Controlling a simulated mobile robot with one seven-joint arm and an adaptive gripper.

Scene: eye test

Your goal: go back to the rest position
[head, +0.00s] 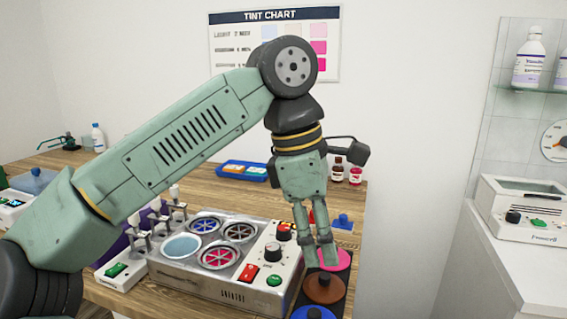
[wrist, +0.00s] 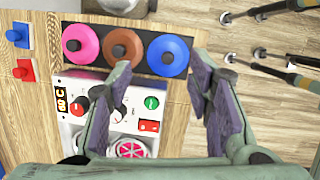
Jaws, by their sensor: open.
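My gripper (head: 328,257) is at the end of my arm and points down at the right part of the wooden table. In the head view its fingertips overlap the pink disc (head: 342,262); I cannot tell whether they touch it. In the wrist view my gripper (wrist: 160,72) is open, with its two fingers wide apart and nothing between them. The pink disc (wrist: 80,44), a brown disc (wrist: 108,47) and a blue disc (wrist: 167,56) lie in a row on a black strip. No rest position is marked in either view.
A silver machine (head: 205,283) with round wells, knobs and buttons stands left of the discs. A blue tray (head: 241,173) and small bottles (head: 355,176) are behind. A white device (head: 522,212) stands on a counter at the right. A tint chart (head: 274,17) hangs on the wall.

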